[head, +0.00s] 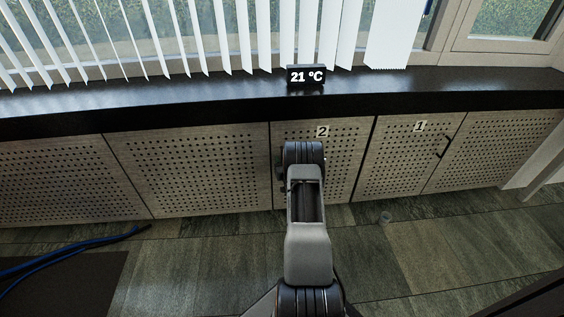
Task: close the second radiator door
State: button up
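The second radiator door (345,165) is a light perforated panel marked "2" in the middle of the head view. It looks flush or nearly flush with the panels beside it; a dark gap runs down its right edge. I cannot tell whether it stands slightly ajar. My own arm covers its lower left middle. Small dark parts show left of the arm against the door; I cannot tell whether they are a handle or part of my arm. My gripper is hidden by the arm links, so its fingers and any contact with the door do not show.
Door "1" (405,158) is to the right, with a dark handle (443,147) by its right edge. More perforated panels (190,168) extend left. A black sill (180,98) above carries a 21 °C display (306,76). Blue cables (75,245) lie on the floor at left.

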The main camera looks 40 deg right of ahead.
jog(key=shift+a, duration=0.1)
jog(key=p+v, duration=0.3)
jog(key=v, duration=1)
jog(key=shift+s, duration=0.4)
jog(key=shift+a, duration=0.1)
jog(key=w+a+r+n+g+y+p, duration=0.1)
jog(key=w+a+r+g+p, duration=0.25)
jog(key=r, duration=0.65)
jog(key=w+a+r+n+y+p, duration=0.15)
jog(key=a+r+p, duration=0.35)
jog(key=r, duration=0.5)
jog(key=w+a+r+g+y+p, duration=0.1)
jog(key=w+a+r+g+p, duration=0.15)
jog(key=r+p, duration=0.55)
jog(key=s+a+r+n+g+y+p, duration=0.1)
jog(key=s+a+r+p, duration=0.2)
jog(key=a+r, duration=0.35)
jog(key=s+a+r+g+y+p, duration=0.1)
jog(key=s+a+r+p, duration=0.2)
jog(key=r, duration=0.7)
jog(key=s+a+r+n+g+y+p, duration=0.1)
jog(key=s+a+r+g+y+p, duration=0.1)
jog(key=s+a+r+g+p, duration=0.2)
jog(key=s+a+r+p, duration=0.3)
jog(key=s+a+r, duration=0.4)
jog(key=s, duration=0.3)
jog(key=shift+s+a+r+g, duration=0.3)
jog(key=shift+s+a, duration=0.1)
jog(key=shift+a, duration=0.15)
jog(key=shift+n, duration=0.25)
